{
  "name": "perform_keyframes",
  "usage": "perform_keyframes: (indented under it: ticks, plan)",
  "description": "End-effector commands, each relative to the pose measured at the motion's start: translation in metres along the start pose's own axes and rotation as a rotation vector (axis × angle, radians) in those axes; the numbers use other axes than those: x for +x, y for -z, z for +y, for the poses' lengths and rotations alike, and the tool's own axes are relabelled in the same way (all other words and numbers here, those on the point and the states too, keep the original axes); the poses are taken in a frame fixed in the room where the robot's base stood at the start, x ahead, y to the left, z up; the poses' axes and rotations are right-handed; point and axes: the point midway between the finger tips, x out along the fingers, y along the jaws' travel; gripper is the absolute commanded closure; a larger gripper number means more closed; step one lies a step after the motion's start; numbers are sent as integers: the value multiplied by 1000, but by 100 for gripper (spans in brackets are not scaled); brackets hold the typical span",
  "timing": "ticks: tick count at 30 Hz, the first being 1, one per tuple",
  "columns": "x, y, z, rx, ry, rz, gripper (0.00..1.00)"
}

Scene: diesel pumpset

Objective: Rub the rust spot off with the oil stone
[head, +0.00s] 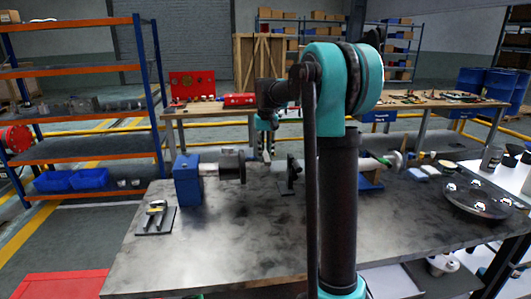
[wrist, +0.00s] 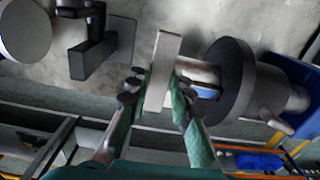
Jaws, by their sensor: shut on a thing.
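In the wrist view my gripper (wrist: 158,92) is shut on a pale grey, flat block, the oil stone (wrist: 165,52). The stone stands up between the two green fingers. Just right of it is the end of a metal shaft (wrist: 197,72), which runs into a dark round flange (wrist: 233,80). The stone is close to this shaft end; I cannot tell if they touch. The shaft end has a brownish tint, but I cannot clearly make out a rust spot. In the head view the flange (head: 232,166) sits beside a blue block (head: 187,181), and my gripper is small and partly hidden.
The grey workbench (head: 235,240) has clear room in front. A small plate with a tool (head: 156,214) lies at its left. A dark bracket (wrist: 103,50) stands left of the stone. A round dark tray (head: 477,199) is at the bench's right.

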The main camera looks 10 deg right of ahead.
Motion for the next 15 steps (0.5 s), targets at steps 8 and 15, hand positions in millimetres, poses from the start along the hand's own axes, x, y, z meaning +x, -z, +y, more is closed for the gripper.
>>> perform_keyframes:
  ticks: [8,15]
  plan:
    - [1,6,0,0,0,0,100]
    - [2,21,0,0,0,0,100]
